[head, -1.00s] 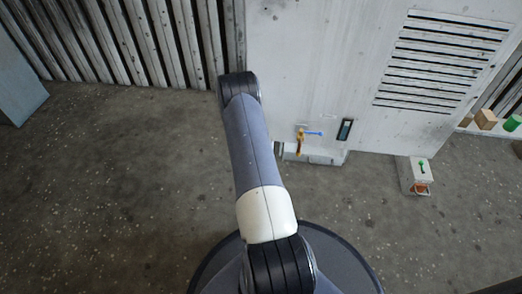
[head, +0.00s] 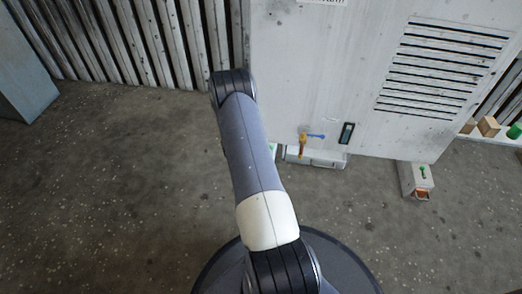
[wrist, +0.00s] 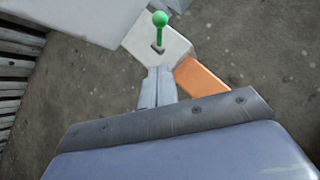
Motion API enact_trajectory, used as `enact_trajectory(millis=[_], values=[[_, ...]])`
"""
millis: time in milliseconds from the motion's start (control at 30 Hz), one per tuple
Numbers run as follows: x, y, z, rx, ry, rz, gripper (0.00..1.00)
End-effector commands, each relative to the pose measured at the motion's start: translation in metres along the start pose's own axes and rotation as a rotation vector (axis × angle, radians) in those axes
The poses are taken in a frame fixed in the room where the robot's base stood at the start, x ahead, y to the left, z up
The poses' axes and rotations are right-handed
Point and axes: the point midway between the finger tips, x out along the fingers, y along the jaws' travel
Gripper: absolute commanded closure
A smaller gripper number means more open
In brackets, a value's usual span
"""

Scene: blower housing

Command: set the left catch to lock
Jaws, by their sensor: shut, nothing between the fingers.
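In the wrist view a catch shows as a green ball-topped lever (wrist: 160,20) standing in a slot of a pale block (wrist: 146,36), with an orange piece (wrist: 198,77) at its side. The fence slats at left in this view suggest it is the left catch. My gripper (wrist: 158,72) is shut and empty, its tips just short of the block and apart from the green lever as far as I can see. In the head view my arm hides the gripper and most of that area. A similar catch with a green lever (head: 423,172) stands at the housing's lower right.
The white blower housing (head: 360,60) carries a yellow handle with a blue lever (head: 303,143) and a dark slotted window (head: 346,133). A pale box (head: 318,160) lies below them. Wooden and green blocks (head: 489,126) stand far right. The floor at left is clear.

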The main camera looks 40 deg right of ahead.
Motion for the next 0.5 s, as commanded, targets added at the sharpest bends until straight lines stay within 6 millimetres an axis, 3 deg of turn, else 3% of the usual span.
enact_trajectory(millis=[33,200,500], values=[[-0.018,-0.001,0.008,-0.001,-0.002,0.002,1.0],[-0.052,-0.009,0.013,0.0,-0.002,0.002,1.0],[-0.08,-0.016,0.016,0.0,-0.001,0.002,1.0]])
